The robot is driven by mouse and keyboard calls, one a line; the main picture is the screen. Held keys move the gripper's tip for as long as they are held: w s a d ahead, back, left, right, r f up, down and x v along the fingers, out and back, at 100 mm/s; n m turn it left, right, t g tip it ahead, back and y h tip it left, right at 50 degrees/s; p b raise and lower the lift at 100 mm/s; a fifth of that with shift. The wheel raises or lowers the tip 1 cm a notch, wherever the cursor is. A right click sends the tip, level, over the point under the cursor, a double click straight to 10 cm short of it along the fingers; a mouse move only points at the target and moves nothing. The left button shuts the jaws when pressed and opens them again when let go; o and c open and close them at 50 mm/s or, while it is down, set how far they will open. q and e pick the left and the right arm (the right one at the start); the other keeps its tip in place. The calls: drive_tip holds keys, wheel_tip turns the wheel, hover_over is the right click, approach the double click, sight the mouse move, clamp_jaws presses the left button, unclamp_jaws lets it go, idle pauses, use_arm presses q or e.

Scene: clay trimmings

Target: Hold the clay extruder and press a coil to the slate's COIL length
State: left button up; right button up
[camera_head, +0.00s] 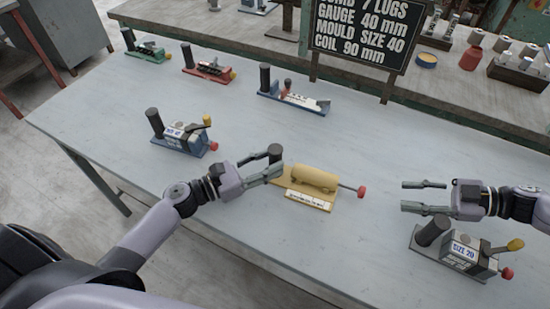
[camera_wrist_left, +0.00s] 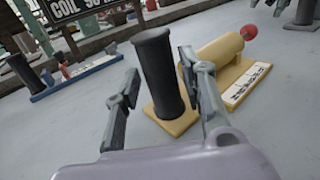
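The clay extruder (camera_head: 315,180) is a tan cylinder on a tan base with a white printed scale, a dark upright handle (camera_head: 275,152) at its left end and a red-knobbed rod (camera_head: 361,192) at its right. My left gripper (camera_head: 268,168) is open at the handle. In the left wrist view the handle (camera_wrist_left: 158,75) stands between the spread fingers (camera_wrist_left: 165,95), with a gap on the left; contact on the right is unclear. My right gripper (camera_head: 425,197) is open and empty, right of the red knob. The slate (camera_head: 362,32) reads COIL 90 mm. No coil is visible.
A grey-based device marked SIZE 20 (camera_head: 460,252) stands below my right gripper. A blue-based device (camera_head: 180,136) stands left of the extruder. Blue (camera_head: 295,101), red (camera_head: 208,69) and green (camera_head: 147,53) based devices line the table's back. The table between them is clear.

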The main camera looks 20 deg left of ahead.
use_arm(q)
drive_tip(key=shift+x, duration=1.15)
drive_tip(key=shift+c, duration=0.5)
clamp_jaws()
